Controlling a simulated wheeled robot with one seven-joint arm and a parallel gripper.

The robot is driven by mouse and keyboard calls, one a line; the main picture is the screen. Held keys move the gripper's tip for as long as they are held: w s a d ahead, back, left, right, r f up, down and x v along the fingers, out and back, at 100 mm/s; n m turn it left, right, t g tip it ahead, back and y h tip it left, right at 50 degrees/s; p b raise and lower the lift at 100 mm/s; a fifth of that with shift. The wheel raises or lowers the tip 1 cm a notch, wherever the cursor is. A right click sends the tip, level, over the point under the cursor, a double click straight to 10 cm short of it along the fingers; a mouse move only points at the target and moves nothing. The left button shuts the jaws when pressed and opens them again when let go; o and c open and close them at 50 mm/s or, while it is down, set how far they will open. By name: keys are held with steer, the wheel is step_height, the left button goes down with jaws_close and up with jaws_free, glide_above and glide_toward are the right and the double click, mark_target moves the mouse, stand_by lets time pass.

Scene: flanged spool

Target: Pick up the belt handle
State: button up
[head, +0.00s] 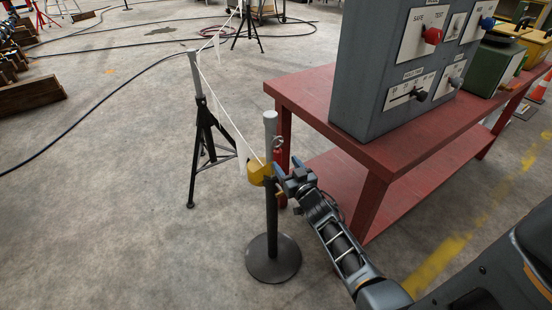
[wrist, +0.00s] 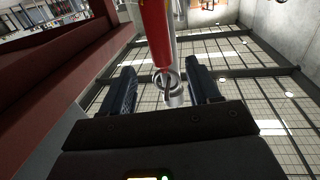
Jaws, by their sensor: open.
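The belt handle (wrist: 156,32) is a red piece with a metal ring (wrist: 167,82) at one end. In the head view its red part (head: 277,153) is small and partly hidden behind the post and my gripper. It is close beside the grey-topped post (head: 270,125). My gripper (head: 287,174) is open, close to the right of the post. In the wrist view its two dark fingers (wrist: 162,85) stand either side of the ring, with gaps on both sides. I cannot tell whether the handle lies fully between the fingers in depth.
A yellow block (head: 258,172) is at the post, on a white cord running to a tripod stand (head: 204,125). The post has a round black base (head: 273,258). A red table (head: 300,92) with a grey control box (head: 365,80) stands right. Floor at left is mostly clear.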

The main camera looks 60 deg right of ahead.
mark_target(279, 156)
steer(key=shift+x, duration=2.3)
steer(key=shift+a+r, duration=0.1)
steer(key=shift+c, duration=0.4)
jaws_close()
